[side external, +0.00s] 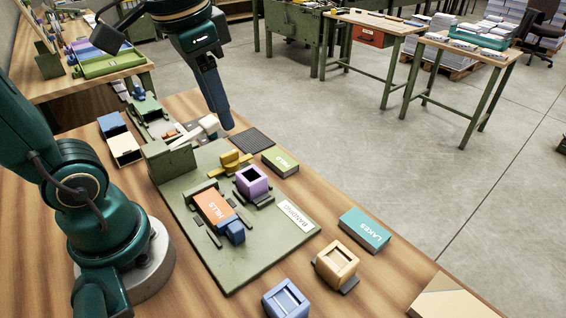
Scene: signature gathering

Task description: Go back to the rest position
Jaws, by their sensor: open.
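My gripper (226,122) points down above the back part of the wooden table, near the far edge of the green board (243,262). Its jaws show nearly edge-on, open, and no held thing shows between them. A white piece (208,124) shows just beside and behind the fingertips; I cannot tell whether they touch. On the board lie an orange block marked HILLS (213,206) with a blue clamp (232,232) at its end, a purple hollow box (252,182), a yellow piece (234,160) and a BANDING label (296,215).
A green block (280,162), a teal LAKES block (365,231), a tan box (337,262) and a blue box (286,299) stand around the board. A dark ribbed mat (252,140) lies behind it. Other benches (365,22) stand beyond open floor.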

